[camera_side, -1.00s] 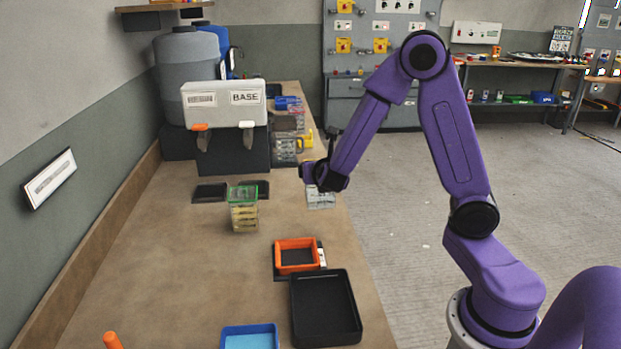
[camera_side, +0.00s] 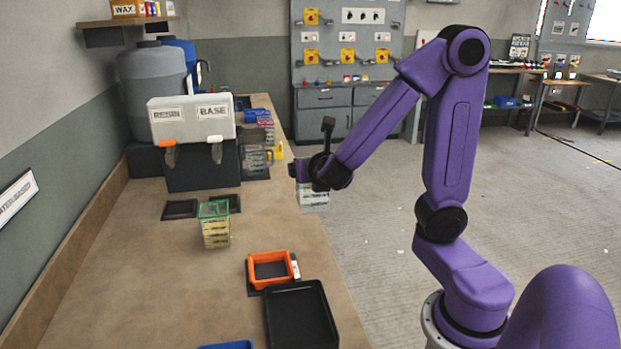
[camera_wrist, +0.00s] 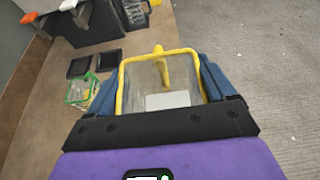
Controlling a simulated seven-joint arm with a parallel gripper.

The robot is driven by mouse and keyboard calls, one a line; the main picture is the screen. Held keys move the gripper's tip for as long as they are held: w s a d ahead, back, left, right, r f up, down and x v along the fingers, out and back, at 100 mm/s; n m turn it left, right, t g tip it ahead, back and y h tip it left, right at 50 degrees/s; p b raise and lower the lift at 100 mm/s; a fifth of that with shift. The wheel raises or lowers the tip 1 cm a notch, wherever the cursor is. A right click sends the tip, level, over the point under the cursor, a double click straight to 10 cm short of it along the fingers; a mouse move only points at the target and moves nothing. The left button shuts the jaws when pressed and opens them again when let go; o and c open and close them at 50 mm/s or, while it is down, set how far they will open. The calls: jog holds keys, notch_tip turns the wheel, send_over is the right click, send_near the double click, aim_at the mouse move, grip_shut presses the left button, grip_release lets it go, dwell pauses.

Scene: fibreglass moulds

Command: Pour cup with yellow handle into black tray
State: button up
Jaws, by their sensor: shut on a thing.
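A clear cup with a yellow rim and yellow handle (camera_wrist: 130,95) sits between the blue fingers of my gripper (camera_wrist: 160,98) in the wrist view. The gripper is shut on it. A pale block shows in the lower part of the cup; I cannot tell if it is contents or the base. In the side view, the cup (camera_side: 314,197) hangs below my gripper (camera_side: 305,174) near the right bench edge. No yellow on it is clear there. The black tray (camera_side: 276,326) lies at the bench front, well away from the cup, and is empty where visible.
An orange tray (camera_side: 252,271) lies behind the black tray. A green-topped clear container (camera_side: 215,232) stands left of the cup, before small dark mats (camera_side: 180,209). A white box marked BASE (camera_side: 190,123) is at the back. A blue tray's edge (camera_side: 228,345) shows in front.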

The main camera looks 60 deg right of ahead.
notch_tip(320, 180, up, 8)
jog(key=s+d+f+m+g+h, duration=0.2)
jog(key=s+f+m+g+h, duration=0.2)
jog(key=s+f+m+g, duration=0.55)
jog(key=s+a+f+m+g+y, duration=0.2)
jog(key=s+a+m+g+y, duration=0.5)
jog(key=m+g, duration=0.6)
jog(key=s+a+r+m+t+y, duration=0.25)
jog(key=a+m+y, duration=0.55)
jog(key=m+y, duration=0.45)
jog(key=w+a+r+m+t+y, duration=0.4)
jog(key=a+r+m+t+y, duration=0.3)
jog(key=r, duration=0.2)
notch_tip(320, 180, down, 18)
jog(key=shift+d, duration=0.25)
